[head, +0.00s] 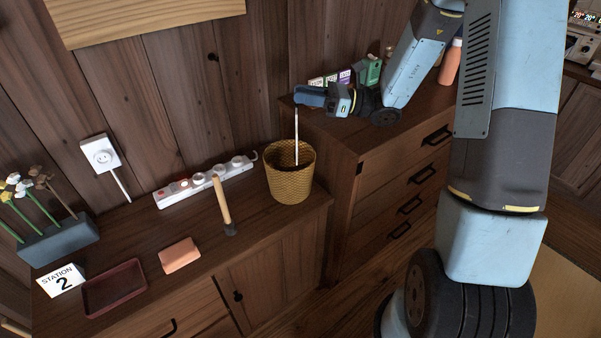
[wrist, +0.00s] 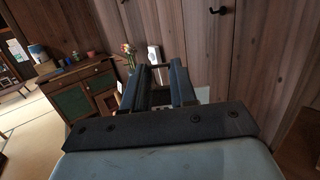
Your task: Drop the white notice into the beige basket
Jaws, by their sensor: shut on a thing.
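The white notice (head: 296,136) is a thin upright sheet, seen nearly edge-on in the head view. My gripper (head: 304,96) is shut on its top edge, and the sheet hangs below the fingers. The beige basket (head: 290,187) is a woven, open-topped bin on the dark wooden cabinet. The notice's lower end shows against the basket's mouth; I cannot tell how far inside it reaches. In the wrist view my gripper's fingers (wrist: 164,84) point away, and a pale part of the notice (wrist: 203,95) shows beside them.
A white power strip (head: 205,183) and a hammer (head: 222,205) lie left of the basket. A taller drawer chest (head: 390,175) stands to its right, with a green object (head: 367,72) and small cards on top. The wooden wall is close behind.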

